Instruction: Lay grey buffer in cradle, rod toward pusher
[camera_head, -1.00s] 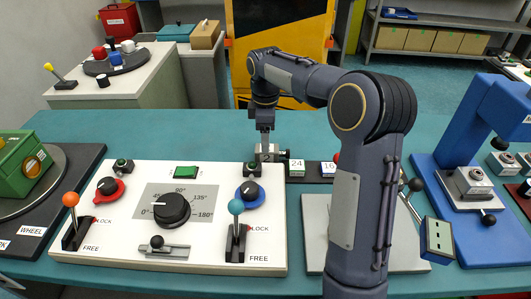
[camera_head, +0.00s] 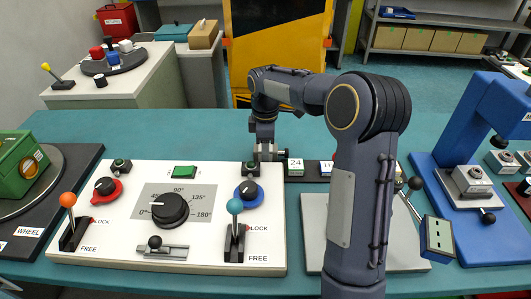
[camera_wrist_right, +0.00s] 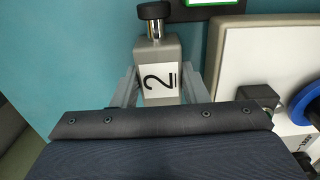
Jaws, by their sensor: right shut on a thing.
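My right gripper (camera_head: 266,151) reaches down behind the white console's back right corner. In the right wrist view it (camera_wrist_right: 160,78) is shut on the grey buffer (camera_wrist_right: 158,50), a grey block labelled "2", with one finger on each side. The buffer's shiny rod (camera_wrist_right: 154,29) with a black cap points to the top of that view, away from my palm. In the head view the buffer is small and mostly covered by the fingers; its height above the table cannot be told. I cannot make out the cradle or pusher for sure; my right arm covers part of the bench. My left gripper is not in view.
The white console (camera_head: 120,245) with knobs and levers stands close in front of the gripper. Black holders labelled "24" (camera_head: 295,166) and "16" sit just right of it. A grey plate (camera_head: 312,245) lies behind my arm. A blue press (camera_head: 450,230) stands at right.

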